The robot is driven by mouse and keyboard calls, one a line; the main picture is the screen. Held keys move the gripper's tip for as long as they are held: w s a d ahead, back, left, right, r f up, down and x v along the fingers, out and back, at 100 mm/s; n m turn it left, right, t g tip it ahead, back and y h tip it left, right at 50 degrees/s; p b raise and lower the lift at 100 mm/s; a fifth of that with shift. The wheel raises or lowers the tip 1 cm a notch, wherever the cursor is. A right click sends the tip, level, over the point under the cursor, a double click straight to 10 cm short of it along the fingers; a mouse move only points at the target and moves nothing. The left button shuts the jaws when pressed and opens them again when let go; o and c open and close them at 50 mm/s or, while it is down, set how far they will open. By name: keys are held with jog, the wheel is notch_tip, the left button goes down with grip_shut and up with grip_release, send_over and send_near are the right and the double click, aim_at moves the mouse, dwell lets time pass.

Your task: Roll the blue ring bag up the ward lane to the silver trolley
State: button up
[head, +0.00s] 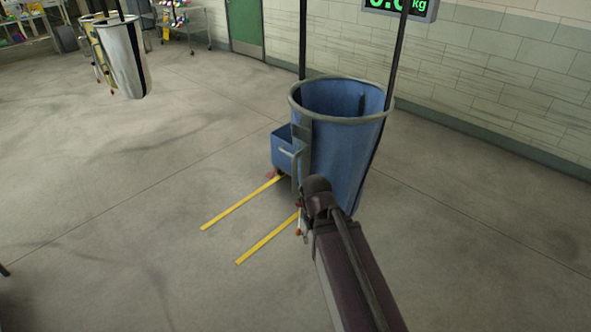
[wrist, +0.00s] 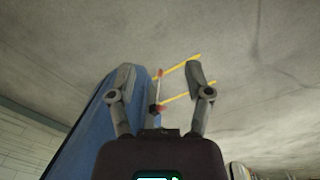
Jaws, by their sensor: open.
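A thin grey bar with red ends (wrist: 157,90) stands beside the bag, between the fingers as the wrist view looks. My gripper (wrist: 161,75) is open, and I cannot tell whether it touches the bar. In the head view my arm hides most of the gripper. A silver bag-like container (head: 127,60), perhaps the silver trolley, is at upper left.
A blue box with a handle (head: 284,150) is against the blue bag's left side. Two yellow floor strips (head: 240,203) lie in front of it. A gold container (head: 100,45) is beside the silver one. A wall and green door (head: 244,25) stand behind.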

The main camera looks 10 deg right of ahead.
jog(key=w+f+n+h+b, duration=0.3)
jog(key=w+n+h+b, duration=0.2)
jog(key=w+n, duration=0.15)
jog(key=n+t+h+b, duration=0.8)
jog(key=n+h+b, duration=0.3)
jog(key=n, duration=0.5)
send_near(295, 168)
jog(key=a, duration=0.1)
jog(key=a+f, duration=0.1)
jog(key=a, duration=0.1)
jog(key=shift+s+a, duration=0.15)
jog(key=shift+a, duration=0.1)
jog(key=shift+d, duration=0.15)
jog(key=shift+x, duration=6.75)
jog(key=shift+f, duration=0.1)
jog(key=shift+c, duration=0.3)
grip_shut()
